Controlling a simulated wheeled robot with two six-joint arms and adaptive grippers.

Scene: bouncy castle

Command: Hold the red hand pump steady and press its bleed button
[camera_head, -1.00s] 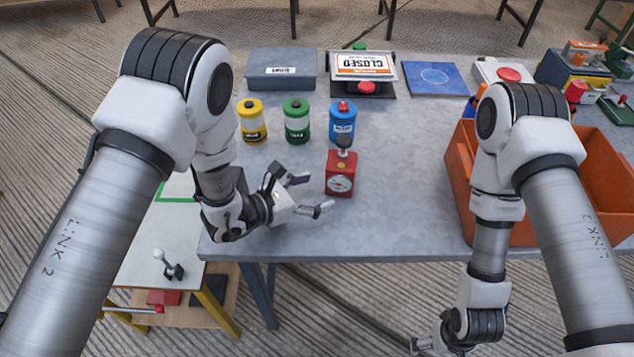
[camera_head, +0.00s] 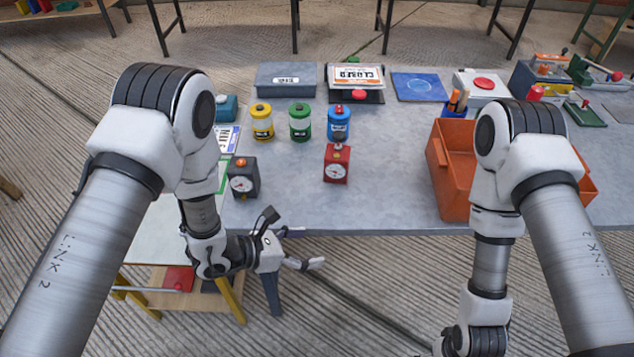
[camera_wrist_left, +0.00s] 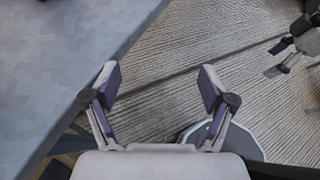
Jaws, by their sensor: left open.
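Yellow (camera_head: 262,123), green (camera_head: 300,122) and blue (camera_head: 338,122) canisters stand behind the pump on the grey table (camera_head: 395,190). An orange crate (camera_head: 452,176) is at right. A lower side table (camera_head: 160,228) is at left. The tabletop around the pump is clear.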

